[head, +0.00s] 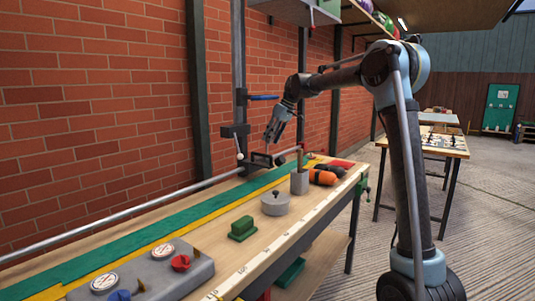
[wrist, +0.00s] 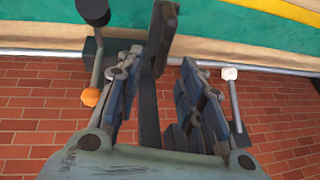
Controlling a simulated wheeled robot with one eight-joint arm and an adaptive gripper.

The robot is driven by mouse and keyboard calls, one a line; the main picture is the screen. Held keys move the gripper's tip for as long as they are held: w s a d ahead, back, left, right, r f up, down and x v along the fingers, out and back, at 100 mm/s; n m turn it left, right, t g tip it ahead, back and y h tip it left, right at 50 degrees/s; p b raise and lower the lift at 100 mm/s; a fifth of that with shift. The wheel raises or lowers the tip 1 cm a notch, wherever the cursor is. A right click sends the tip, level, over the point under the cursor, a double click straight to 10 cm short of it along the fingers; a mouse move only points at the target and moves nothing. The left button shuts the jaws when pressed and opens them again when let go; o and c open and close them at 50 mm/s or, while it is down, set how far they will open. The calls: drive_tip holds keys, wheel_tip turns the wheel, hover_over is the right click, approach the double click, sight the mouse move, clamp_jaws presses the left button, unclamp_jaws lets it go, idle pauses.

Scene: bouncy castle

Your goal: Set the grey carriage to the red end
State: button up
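The dark grey carriage (head: 262,159) sits on the pale rail (head: 175,196) that runs along the wall side of the bench, near its far end. My gripper (head: 271,136) hangs just above the carriage, pointing down. In the wrist view its fingers (wrist: 160,62) are spread apart. A dark bar shows between them; I cannot tell whether it belongs to the carriage or whether the fingers touch it.
A lever with a white knob (head: 240,156) and a blue lever (head: 263,97) are close by on the wall side. On the bench are a grey holder (head: 299,181), orange-and-black cylinders (head: 322,177), a round grey lidded pot (head: 275,204) and a green block (head: 242,228).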

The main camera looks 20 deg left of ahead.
drive_tip(key=shift+x, duration=3.8)
drive_tip(key=shift+s+a, duration=0.1)
drive_tip(key=shift+s, duration=0.1)
drive_tip(key=shift+c, duration=0.6)
clamp_jaws()
